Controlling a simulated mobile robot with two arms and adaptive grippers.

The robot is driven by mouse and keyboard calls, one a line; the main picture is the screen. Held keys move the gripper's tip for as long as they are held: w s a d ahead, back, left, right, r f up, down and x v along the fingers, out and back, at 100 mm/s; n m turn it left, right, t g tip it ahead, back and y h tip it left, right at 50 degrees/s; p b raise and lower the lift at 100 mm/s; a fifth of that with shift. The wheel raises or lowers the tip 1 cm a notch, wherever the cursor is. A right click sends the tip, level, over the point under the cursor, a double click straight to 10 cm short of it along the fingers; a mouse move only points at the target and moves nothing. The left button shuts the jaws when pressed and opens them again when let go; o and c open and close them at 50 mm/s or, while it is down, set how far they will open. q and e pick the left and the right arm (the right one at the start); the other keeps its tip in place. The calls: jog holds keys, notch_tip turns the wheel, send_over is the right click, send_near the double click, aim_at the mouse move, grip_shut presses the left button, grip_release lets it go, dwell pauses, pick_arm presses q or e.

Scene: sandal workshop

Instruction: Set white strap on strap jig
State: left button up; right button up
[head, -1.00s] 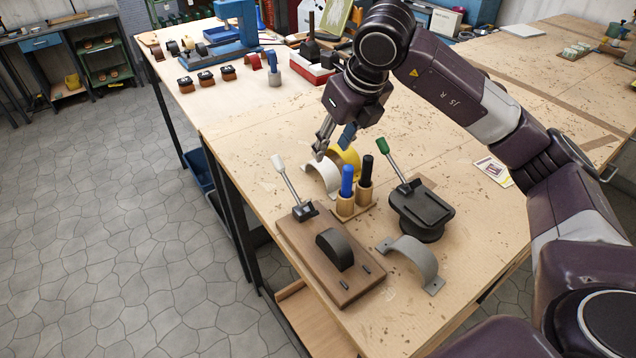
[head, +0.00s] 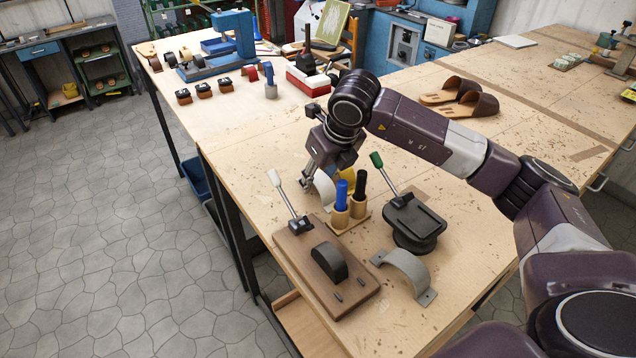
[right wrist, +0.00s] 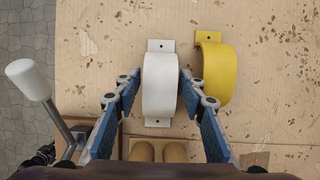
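The white strap (head: 325,188), an arched band with flat holed end tabs, stands on the table behind the blue and black tools. In the right wrist view the white strap (right wrist: 160,88) lies between the two blue fingers of my right gripper (right wrist: 160,80). The fingers are open along its two sides, with a narrow gap at each tip. In the head view my right gripper (head: 308,183) is low at the strap, partly hidden by its own wrist. The strap jig, a brown board (head: 298,262) with a dark half-round form (head: 329,262) and a white-handled clamp (head: 285,200), is nearer. My left gripper is not visible.
A yellow strap (right wrist: 215,72) stands close right of the white one. Blue (head: 341,196) and black (head: 361,185) tools stand in wooden holders between strap and jig. A green-handled clamp stand (head: 415,220) and a grey strap (head: 407,270) are to the right.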

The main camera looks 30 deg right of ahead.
jog(key=c, duration=0.7)
jog(key=shift+c, duration=0.2)
jog(key=shift+r, duration=0.15)
